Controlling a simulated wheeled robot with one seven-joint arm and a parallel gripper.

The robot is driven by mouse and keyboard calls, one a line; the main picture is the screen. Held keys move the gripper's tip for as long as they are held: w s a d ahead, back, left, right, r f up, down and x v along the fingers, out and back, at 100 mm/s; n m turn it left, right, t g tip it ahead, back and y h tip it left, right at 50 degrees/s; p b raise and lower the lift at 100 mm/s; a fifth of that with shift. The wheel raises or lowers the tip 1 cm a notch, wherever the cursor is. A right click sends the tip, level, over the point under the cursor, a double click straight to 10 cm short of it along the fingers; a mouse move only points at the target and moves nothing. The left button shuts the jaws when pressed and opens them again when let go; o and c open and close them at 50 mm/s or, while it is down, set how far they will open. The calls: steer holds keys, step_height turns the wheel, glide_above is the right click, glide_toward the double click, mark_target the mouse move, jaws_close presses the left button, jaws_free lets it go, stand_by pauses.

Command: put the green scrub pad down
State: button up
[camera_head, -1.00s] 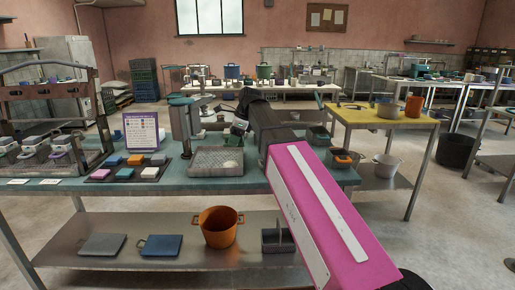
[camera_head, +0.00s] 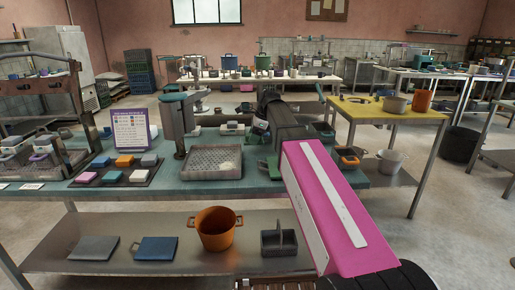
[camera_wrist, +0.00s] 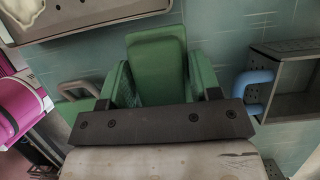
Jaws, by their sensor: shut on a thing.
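The green scrub pad (camera_wrist: 157,62) is a flat green block seen from close above in the wrist view. My gripper (camera_wrist: 160,88) is shut on it, with green fingers on both sides and a dark bar across the near end. The pad is over the teal worktop; whether it touches the surface I cannot tell. In the head view my dark wrist hangs right of the perforated tray, and a green patch shows below it, partly hidden by my arm.
The perforated metal tray (camera_head: 193,171) holds a pale round piece. A grey caddy with a blue handle (camera_wrist: 256,88) stands right of the pad in the wrist view. Coloured sponges lie on a dark mat (camera_head: 104,179). An orange pot (camera_head: 215,232) stands on the lower shelf.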

mark_target(258, 153)
steer(key=shift+w+d+f, duration=0.25)
steer(key=shift+d+f, duration=0.1)
steer(key=shift+d, duration=0.1)
steer(key=shift+w+d+f, duration=0.2)
steer(key=shift+d+f, duration=0.1)
steer(key=shift+d, duration=0.15)
steer(key=shift+f, duration=1.95)
steer(key=shift+f, duration=0.15)
steer(key=o, duration=0.9)
steer(key=v, duration=1.2)
